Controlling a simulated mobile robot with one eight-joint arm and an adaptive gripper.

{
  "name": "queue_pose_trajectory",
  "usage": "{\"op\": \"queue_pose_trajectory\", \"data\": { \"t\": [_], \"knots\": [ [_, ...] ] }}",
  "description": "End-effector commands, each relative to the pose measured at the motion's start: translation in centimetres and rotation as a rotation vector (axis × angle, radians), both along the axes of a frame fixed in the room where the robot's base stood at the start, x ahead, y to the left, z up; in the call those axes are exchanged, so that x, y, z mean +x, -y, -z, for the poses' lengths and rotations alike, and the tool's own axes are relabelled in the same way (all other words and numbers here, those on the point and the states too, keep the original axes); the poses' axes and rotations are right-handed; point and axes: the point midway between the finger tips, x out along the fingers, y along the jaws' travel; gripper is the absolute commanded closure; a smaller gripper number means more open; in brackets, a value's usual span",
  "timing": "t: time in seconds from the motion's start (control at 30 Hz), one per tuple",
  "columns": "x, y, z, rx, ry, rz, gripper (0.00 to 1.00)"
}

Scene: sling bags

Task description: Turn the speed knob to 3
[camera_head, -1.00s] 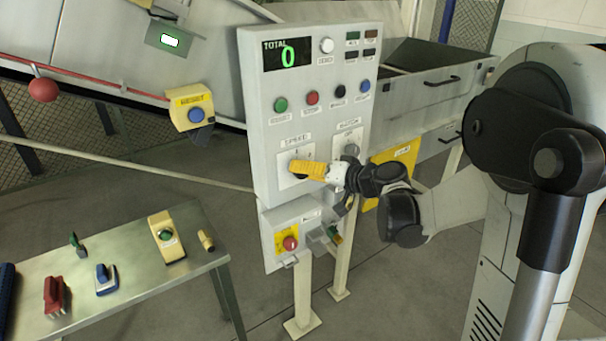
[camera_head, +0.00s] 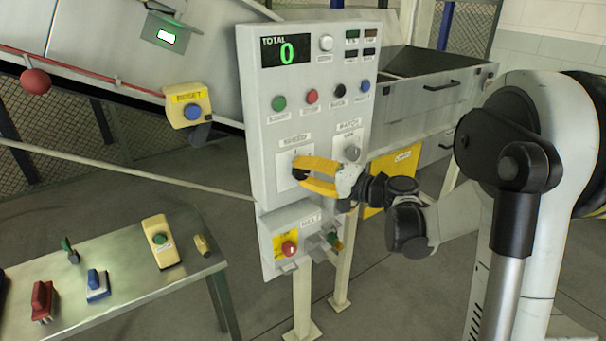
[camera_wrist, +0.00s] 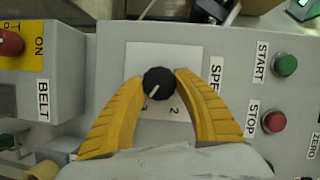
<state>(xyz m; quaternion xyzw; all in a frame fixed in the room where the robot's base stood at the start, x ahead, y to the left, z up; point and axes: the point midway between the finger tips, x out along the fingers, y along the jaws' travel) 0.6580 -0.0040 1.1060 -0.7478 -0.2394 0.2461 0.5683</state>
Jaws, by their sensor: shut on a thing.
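The speed knob (camera_wrist: 158,82) is round and black with a white pointer line, on a pale plate of the grey control panel (camera_wrist: 190,32). In the head view my gripper (camera_head: 297,170) reaches the SPEED plate from the right and covers most of the knob.
The red belt button (camera_head: 289,249) is below. A metal table (camera_head: 130,290) with small tools stands at the lower left.

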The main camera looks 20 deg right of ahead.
Motion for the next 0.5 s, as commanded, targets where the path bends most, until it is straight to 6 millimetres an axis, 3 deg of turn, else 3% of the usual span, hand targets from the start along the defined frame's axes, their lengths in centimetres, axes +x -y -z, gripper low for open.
{"op": "queue_pose_trajectory", "data": {
  "t": [0.43, 0.47, 0.5],
  "knots": [
    [0.02, -0.05, -0.05, 0.009, -0.003, -0.001, 0.94],
    [0.02, -0.05, -0.05, 0.009, -0.003, -0.001, 0.54],
    [0.02, -0.05, -0.05, 0.009, -0.003, -0.001, 0.42]
  ]
}}
